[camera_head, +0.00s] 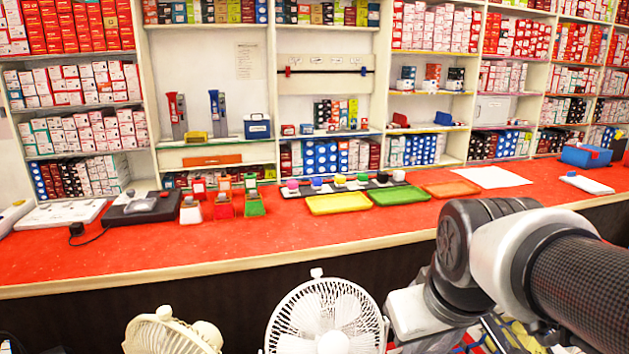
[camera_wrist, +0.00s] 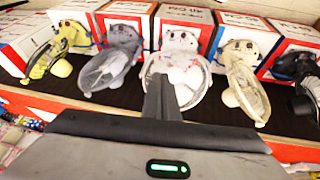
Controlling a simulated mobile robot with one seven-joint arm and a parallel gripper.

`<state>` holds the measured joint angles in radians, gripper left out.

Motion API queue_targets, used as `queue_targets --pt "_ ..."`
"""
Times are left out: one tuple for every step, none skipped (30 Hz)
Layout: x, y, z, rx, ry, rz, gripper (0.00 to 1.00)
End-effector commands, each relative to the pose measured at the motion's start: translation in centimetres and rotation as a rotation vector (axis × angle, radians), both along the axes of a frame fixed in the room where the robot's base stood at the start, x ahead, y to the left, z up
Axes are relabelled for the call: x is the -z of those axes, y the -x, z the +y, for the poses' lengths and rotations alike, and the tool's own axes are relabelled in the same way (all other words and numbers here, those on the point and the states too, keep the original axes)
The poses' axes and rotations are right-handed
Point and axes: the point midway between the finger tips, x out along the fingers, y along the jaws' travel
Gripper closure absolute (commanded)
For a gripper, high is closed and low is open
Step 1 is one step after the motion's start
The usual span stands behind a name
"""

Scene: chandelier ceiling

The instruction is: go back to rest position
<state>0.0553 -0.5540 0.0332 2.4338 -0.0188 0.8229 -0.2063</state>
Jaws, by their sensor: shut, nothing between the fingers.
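My gripper (camera_wrist: 161,92) shows in the wrist view, its dark fingers together with nothing between them. They point at a white fan (camera_wrist: 190,72) in the middle of a row; whether they touch it I cannot tell. In the head view my arm (camera_head: 500,255) is bent at the lower right, in front of the counter, and my gripper cannot be made out there.
The red counter (camera_head: 330,228) holds trays, several small bins and a scale. Fans, including a white one (camera_head: 325,320), stand low in front of it. In the wrist view several fans stand before boxes (camera_wrist: 188,28) on a dark shelf. Stocked shelves line the back.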

Motion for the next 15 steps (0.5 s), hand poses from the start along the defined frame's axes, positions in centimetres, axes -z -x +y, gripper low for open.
queue_targets --pt "-0.5 1.0 0.3 0.031 -0.024 -0.019 1.00" --pt "-0.7 1.5 0.4 0.052 -0.040 -0.027 1.00" --pt "-0.9 2.2 0.6 0.079 -0.060 -0.037 1.00" --pt "-1.1 2.7 0.7 0.098 -0.076 -0.042 1.00" --pt "-1.2 3.2 0.9 0.117 -0.092 -0.050 1.00" --pt "-1.4 3.9 1.0 0.142 -0.113 -0.058 1.00" --pt "-1.4 4.4 1.1 0.160 -0.129 -0.064 1.00" --pt "-2.6 4.4 1.2 0.168 -0.134 -0.063 1.00" --pt "-3.9 4.3 1.1 0.166 -0.131 -0.058 1.00" --pt "-4.5 4.3 1.1 0.165 -0.130 -0.057 1.00" --pt "-5.1 4.3 1.1 0.166 -0.129 -0.057 1.00" --pt "-5.9 4.2 1.1 0.165 -0.129 -0.057 1.00" --pt "-6.6 4.2 1.1 0.165 -0.129 -0.057 1.00" --pt "-7.3 4.2 1.1 0.165 -0.129 -0.057 1.00" --pt "-8.3 4.2 1.1 0.164 -0.128 -0.057 1.00"
